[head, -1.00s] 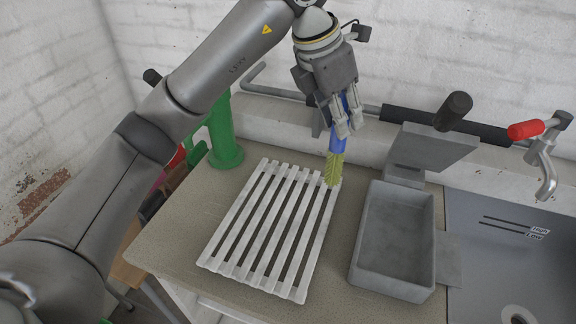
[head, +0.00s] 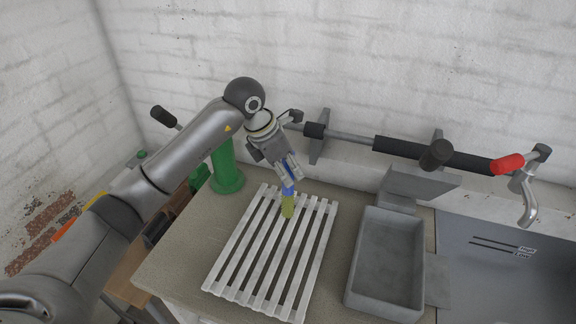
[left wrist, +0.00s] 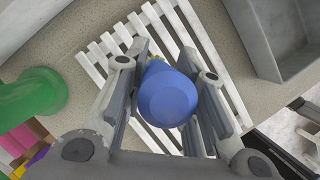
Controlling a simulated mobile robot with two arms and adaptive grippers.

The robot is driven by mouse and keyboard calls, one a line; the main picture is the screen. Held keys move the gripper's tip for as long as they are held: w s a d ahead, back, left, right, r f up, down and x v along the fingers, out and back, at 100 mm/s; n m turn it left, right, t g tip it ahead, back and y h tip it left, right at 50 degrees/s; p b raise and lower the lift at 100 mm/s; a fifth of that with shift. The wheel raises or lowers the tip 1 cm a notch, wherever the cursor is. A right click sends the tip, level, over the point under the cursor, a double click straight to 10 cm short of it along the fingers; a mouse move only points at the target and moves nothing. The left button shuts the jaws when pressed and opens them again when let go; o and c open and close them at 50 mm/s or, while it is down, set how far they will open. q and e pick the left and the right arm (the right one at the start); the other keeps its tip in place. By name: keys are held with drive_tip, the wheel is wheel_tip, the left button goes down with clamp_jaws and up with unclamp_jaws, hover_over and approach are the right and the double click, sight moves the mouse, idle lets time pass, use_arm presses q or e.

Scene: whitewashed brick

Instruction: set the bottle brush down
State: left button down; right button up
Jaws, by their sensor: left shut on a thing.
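The bottle brush has a blue handle and yellow-green bristles (head: 288,207). My left gripper (head: 289,176) is shut on the blue handle, with the bristles pointing down over the white slatted rack (head: 229,270). In the left wrist view the handle's round blue end (left wrist: 168,97) sits between the two fingers, and the rack (left wrist: 97,52) lies beyond it. I cannot tell whether the bristles touch the slats. My right gripper is not in view.
A grey basin (head: 352,283) stands right of the rack, with a sink (head: 480,285) and a red-handled tap (head: 507,165) further right. A green cylinder (head: 226,172) stands at the back left.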

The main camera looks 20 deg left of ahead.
use_arm(q)
drive_tip(key=shift+f, duration=0.3)
drive_tip(key=shift+d, duration=0.1)
drive_tip(key=shift+f, duration=0.15)
drive_tip(key=c, duration=1.2)
unclamp_jaws()
drive_tip(key=shift+r, duration=0.45)
drive_tip(key=b+v, duration=0.3)
drive_tip(key=v, duration=0.8)
drive_tip(key=shift+s+a+r, duration=0.15)
drive_tip(key=shift+s+a, duration=0.05)
